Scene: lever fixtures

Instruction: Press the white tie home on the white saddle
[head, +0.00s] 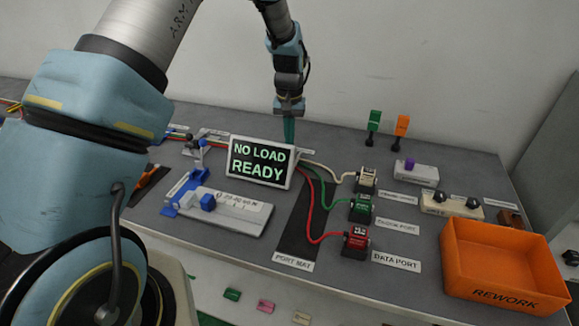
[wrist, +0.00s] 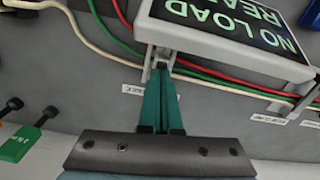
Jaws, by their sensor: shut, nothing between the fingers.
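My gripper (wrist: 161,75) is shut and empty, its two teal fingers together and pointing at the bench behind the display. In the wrist view the fingertips are at a small pale forked piece (wrist: 148,72) beside the cable run, which looks like the white tie on its saddle. I cannot tell tie from saddle, whether the fingertips touch it, or how far down the tie sits. A white cable (wrist: 92,42) runs towards this piece. In the head view my gripper (head: 289,128) is behind the display, which hides the tie and saddle.
The "NO LOAD READY" display (head: 259,160) stands close in front of my gripper; its edge also hangs over the cables in the wrist view (wrist: 225,40). Red (wrist: 215,75) and green (wrist: 120,40) cables run alongside. An orange bin (head: 500,262) is at the right.

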